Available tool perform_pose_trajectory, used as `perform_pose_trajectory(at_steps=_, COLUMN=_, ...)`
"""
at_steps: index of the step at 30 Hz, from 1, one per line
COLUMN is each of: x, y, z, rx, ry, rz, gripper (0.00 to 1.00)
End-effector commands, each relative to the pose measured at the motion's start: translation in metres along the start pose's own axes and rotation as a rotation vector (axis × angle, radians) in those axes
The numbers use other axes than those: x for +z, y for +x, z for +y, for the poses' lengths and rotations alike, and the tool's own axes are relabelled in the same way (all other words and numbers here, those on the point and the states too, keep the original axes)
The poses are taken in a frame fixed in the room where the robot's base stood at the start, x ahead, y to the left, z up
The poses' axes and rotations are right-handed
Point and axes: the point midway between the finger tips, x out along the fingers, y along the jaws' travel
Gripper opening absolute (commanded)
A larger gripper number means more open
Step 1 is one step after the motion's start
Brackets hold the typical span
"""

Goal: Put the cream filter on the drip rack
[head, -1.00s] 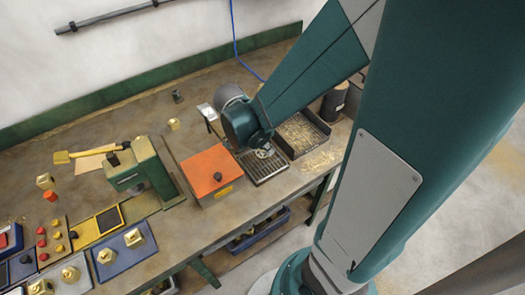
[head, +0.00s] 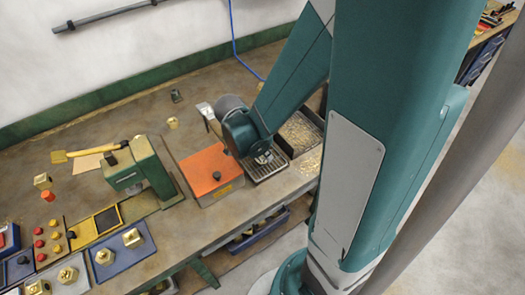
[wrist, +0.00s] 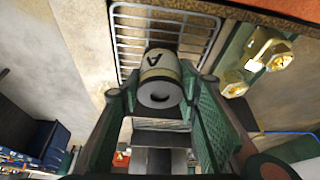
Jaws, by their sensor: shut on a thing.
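The cream filter (wrist: 160,68) is a short cream cylinder with a dark letter A and a hole in its near end. In the wrist view it sits between the two green fingers of my gripper (wrist: 160,92), which are shut on it. The drip rack (wrist: 130,42) shows behind the filter as a grid of pale bars. In the head view the drip rack (head: 272,172) is a slatted dark tray at the bench's front edge, partly covered by my wrist. The filter and fingertips are hidden there. I cannot tell whether the filter touches the rack.
An orange-topped box (head: 210,170) stands just left of the rack. A dark bin of brass chips (head: 301,132) adjoins it on the right. A green press (head: 140,172) stands further left, beside trays of brass parts. A gauge stand (head: 206,112) stands behind my wrist.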

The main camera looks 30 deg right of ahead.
Motion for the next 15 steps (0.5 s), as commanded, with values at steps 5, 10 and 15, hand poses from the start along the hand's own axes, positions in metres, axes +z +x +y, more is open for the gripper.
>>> perform_pose_trajectory(at_steps=5, x=0.0012, y=0.0028, z=-0.0001, rx=0.0, ry=0.0, rz=0.0, gripper=0.38)
perform_pose_trajectory(at_steps=10, x=0.001, y=0.0025, z=-0.0001, rx=0.0, ry=0.0, rz=0.0, gripper=0.47)
perform_pose_trajectory(at_steps=15, x=0.001, y=0.0024, z=-0.0001, rx=0.0, ry=0.0, rz=0.0, gripper=0.47)
